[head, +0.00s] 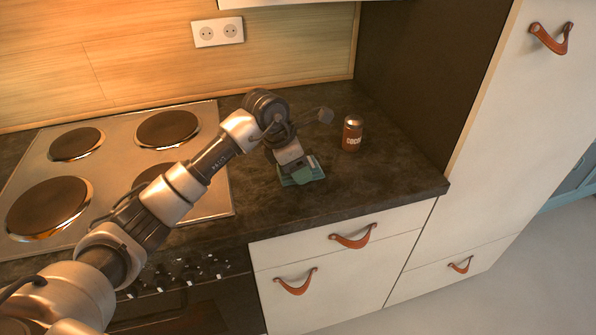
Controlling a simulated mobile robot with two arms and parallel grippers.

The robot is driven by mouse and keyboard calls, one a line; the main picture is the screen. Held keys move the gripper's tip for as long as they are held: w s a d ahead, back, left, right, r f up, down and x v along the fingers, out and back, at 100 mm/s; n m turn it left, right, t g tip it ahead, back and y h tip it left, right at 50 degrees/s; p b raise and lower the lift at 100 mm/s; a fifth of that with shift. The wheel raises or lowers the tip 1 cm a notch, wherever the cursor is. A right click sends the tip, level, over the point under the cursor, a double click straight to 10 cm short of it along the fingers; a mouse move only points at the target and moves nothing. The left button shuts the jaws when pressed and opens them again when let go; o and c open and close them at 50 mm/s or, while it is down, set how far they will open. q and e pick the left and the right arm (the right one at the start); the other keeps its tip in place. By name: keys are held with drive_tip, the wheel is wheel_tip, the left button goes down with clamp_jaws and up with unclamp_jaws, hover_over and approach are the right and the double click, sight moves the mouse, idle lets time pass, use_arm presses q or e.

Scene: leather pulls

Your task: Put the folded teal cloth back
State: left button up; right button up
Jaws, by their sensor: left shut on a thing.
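The folded teal cloth (303,175) is at the end of my left arm, over the dark countertop to the right of the stove. My left gripper (297,168) points down and is shut on the cloth. The gripper covers part of the cloth. I cannot tell whether the cloth rests on the counter or is just above it. My right gripper is not in view.
The stove (112,148) with several hotplates is at left. White drawers (345,268) with leather pulls are below, shut. A tall white cabinet (520,110) stands at right.

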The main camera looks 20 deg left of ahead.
use_arm(q)
wheel_tip(320, 180, down, 3)
drive_tip(key=shift+r, duration=0.2)
drive_tip(key=o, duration=0.9)
drive_tip(key=shift+c, duration=0.2)
drive_tip(key=v, duration=1.2)
drive_tip(key=shift+b, duration=0.4)
